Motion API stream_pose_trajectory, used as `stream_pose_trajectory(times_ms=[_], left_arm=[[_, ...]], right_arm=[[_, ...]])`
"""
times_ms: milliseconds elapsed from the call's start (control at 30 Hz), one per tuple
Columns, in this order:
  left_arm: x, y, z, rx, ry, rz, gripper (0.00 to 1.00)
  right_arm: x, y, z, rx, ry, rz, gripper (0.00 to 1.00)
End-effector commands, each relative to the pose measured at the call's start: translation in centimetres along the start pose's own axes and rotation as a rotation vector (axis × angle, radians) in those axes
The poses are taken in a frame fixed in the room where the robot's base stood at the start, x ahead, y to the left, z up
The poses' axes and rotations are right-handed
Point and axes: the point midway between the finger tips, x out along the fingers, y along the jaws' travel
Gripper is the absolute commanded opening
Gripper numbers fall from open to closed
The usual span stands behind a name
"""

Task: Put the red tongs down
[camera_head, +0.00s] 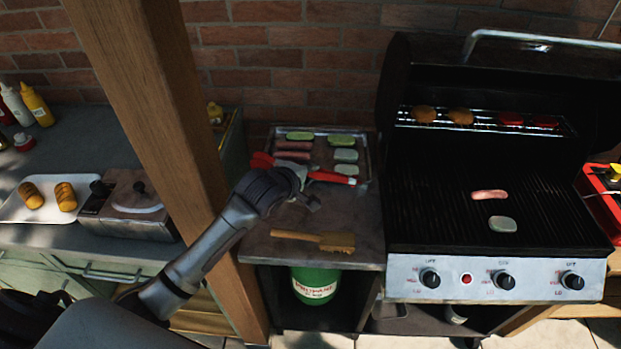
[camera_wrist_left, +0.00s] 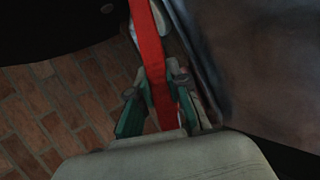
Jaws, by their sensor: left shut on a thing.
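The red tongs (camera_head: 331,178) show on both sides of my left gripper (camera_head: 304,187), over the side table (camera_head: 290,252) and near the front edge of the metal tray (camera_head: 365,160). My left gripper is shut on the tongs. In the left wrist view, a red arm of the tongs (camera_wrist_left: 150,50) runs between the fingers of the same gripper (camera_wrist_left: 155,92). The gripper hides the middle of the tongs in the head view. I cannot tell whether the tongs touch the tray or table. My right gripper is not in view.
The tray holds sausages and green and pale slices. A brown brush-like tool (camera_head: 315,241) lies on the side table, with bare surface around it. The open grill (camera_head: 440,220) stands to the right, with a sausage (camera_head: 489,194) and a pale slice (camera_head: 502,222). A wooden post (camera_head: 160,110) stands left.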

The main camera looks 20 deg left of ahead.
Motion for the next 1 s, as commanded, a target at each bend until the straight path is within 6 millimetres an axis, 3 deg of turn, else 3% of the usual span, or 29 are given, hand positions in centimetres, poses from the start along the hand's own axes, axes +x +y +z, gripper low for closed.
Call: stream_pose_trajectory(times_ms=[100,233,500,933,967,1000], left_arm=[[1.7,0.1,-0.7,0.002,0.002,0.001,0.00],[2.5,-0.2,-1.0,0.002,0.000,0.000,0.00],[4.3,-3.2,-0.9,0.003,0.000,0.000,0.00],[4.7,-3.9,-0.9,0.001,-0.001,0.001,0.00],[4.7,-3.9,-0.9,0.001,-0.001,0.000,0.19],[4.7,-3.9,-0.9,0.001,-0.001,0.000,0.26]], right_arm=[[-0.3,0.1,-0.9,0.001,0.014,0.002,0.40],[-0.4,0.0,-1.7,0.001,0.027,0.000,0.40],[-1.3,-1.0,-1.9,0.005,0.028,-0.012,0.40],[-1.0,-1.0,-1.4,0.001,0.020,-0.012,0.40],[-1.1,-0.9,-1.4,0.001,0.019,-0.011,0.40],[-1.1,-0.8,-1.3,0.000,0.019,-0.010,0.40]])
